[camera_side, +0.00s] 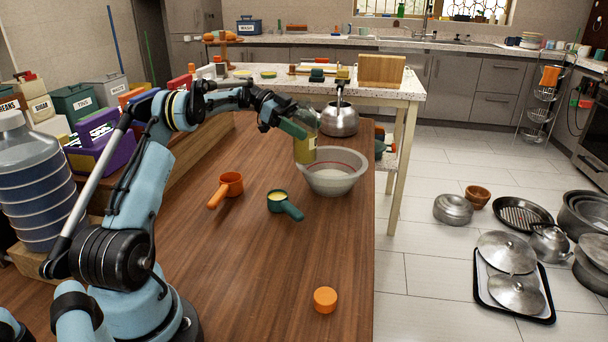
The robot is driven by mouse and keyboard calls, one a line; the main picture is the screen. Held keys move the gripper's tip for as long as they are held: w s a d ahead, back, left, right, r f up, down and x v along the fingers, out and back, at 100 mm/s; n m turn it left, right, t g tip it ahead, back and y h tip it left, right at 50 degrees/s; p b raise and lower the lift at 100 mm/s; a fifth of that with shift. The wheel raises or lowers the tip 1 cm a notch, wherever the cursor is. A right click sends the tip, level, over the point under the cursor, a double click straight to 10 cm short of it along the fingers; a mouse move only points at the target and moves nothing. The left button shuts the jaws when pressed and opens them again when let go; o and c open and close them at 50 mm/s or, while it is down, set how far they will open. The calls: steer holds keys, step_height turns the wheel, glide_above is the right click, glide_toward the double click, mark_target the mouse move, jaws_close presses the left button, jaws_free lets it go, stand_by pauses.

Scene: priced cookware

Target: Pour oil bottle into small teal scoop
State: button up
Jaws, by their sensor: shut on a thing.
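The small teal scoop (278,202) sits on the wooden table with its handle towards the lower right. A pale yellow fill shows inside its cup. My gripper (297,130) is shut on the oil bottle (305,150), a clear bottle with yellowish contents and a yellow label. The bottle is roughly upright, behind and to the right of the scoop, beside the left rim of a grey bowl. Whether its base touches the table cannot be told. The fingertips are partly hidden against the bottle.
An orange scoop (230,185) lies left of the teal one. The grey bowl (335,178) with pale contents stands at the table's right edge. A metal pot (339,122) is behind it. An orange round piece (325,299) lies near the front. The table's front middle is mostly clear.

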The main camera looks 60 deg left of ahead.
mark_target(306, 99)
step_height(306, 99, up, 6)
steer(key=shift+w+d+r, duration=0.2)
steer(key=shift+d, duration=0.1)
steer(key=w+d+r+n+t+y, duration=0.1)
steer(key=d+r+n+t+y, duration=0.1)
steer(key=d+r, duration=0.35)
steer(key=w+d+r+n+t+y, duration=0.1)
steer(key=d+r+n+t, duration=0.1)
steer(key=d, duration=0.6)
steer(key=s+d+f+n+t+y, duration=0.1)
steer(key=s+d+n+y, duration=0.4)
steer(key=s+d, duration=0.5)
steer(key=shift+s+d+f+t, duration=0.2)
steer(key=shift+d+f+t, duration=0.05)
steer(key=shift+d+t, duration=0.55)
steer(key=shift+f, duration=0.1)
